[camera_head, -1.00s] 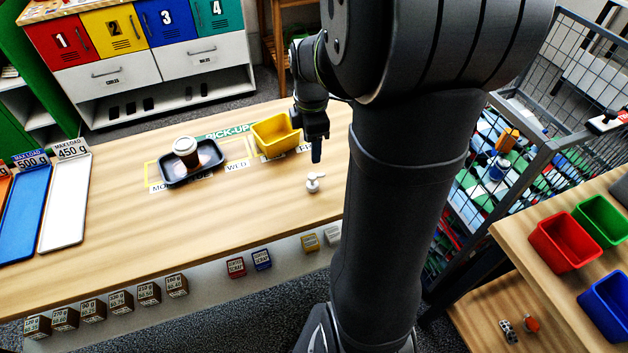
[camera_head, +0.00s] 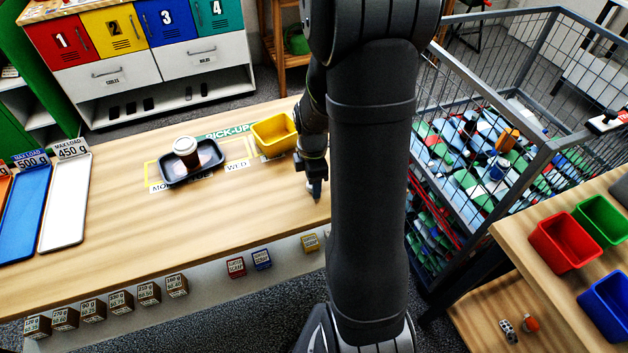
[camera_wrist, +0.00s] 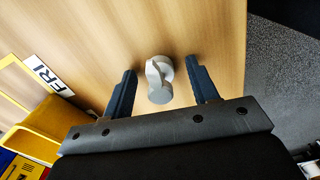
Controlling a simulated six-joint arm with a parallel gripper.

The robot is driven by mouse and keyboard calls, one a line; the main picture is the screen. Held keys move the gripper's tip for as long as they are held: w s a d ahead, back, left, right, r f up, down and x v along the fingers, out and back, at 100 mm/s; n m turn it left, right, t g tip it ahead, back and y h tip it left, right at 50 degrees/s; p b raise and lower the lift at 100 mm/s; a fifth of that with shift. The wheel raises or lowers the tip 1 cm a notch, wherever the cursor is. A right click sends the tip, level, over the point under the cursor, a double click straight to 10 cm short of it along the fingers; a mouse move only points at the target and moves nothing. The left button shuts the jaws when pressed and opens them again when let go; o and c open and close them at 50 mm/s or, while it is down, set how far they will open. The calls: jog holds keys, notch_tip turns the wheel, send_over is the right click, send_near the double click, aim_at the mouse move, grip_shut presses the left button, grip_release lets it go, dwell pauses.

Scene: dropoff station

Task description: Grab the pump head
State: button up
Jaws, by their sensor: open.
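In the head view my gripper (camera_head: 314,190) is low over the table, right of the yellow bin. The pump head is mostly hidden behind the gripper there.
The yellow bin (camera_head: 275,134) stands left of my gripper, with a dark tray (camera_head: 206,174) holding a lidded cup (camera_head: 186,151) further left. The table's edge (camera_wrist: 244,70) is right of the pump head in the wrist view. The table's middle is clear.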

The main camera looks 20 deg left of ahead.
jog(key=c, duration=1.1)
jog(key=shift+o, duration=0.2)
jog(key=shift+r, duration=0.1)
